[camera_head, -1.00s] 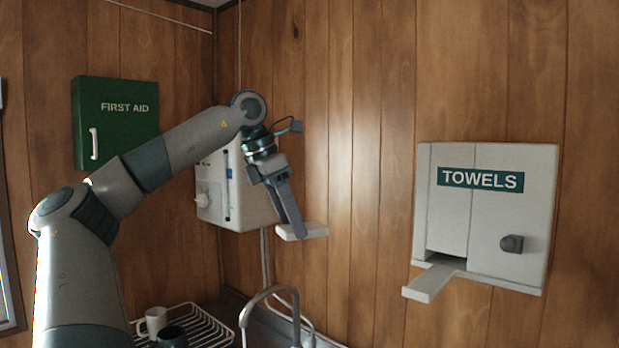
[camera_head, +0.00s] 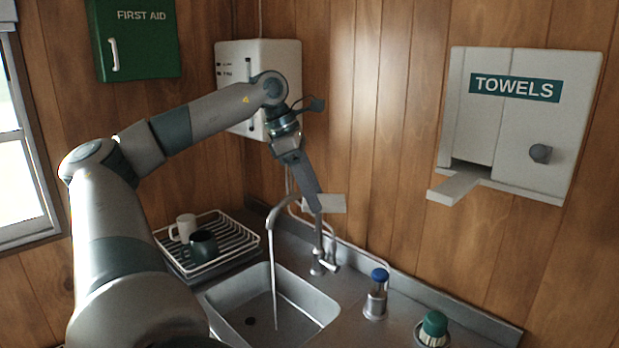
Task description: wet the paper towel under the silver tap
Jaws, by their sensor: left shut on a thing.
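My left gripper (camera_head: 314,205) is shut on the paper towel (camera_head: 331,204), a small flat white piece. It holds it in the air in front of the wood wall, just above and right of the silver tap's spout. The silver tap (camera_head: 283,204) has a tall curved spout over the sink and a base with a lever at the back rim. A thin pale streak runs from the spout's end down into the basin and looks like running water. The towel is not in that streak. My right gripper is not in view.
The steel sink basin (camera_head: 312,302) lies below. A dish rack (camera_head: 235,235) with two mugs stands left of it. A blue-topped fitting (camera_head: 376,296) and a green-topped item (camera_head: 433,329) are on the right counter. The towel dispenser (camera_head: 510,130) hangs on the right wall.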

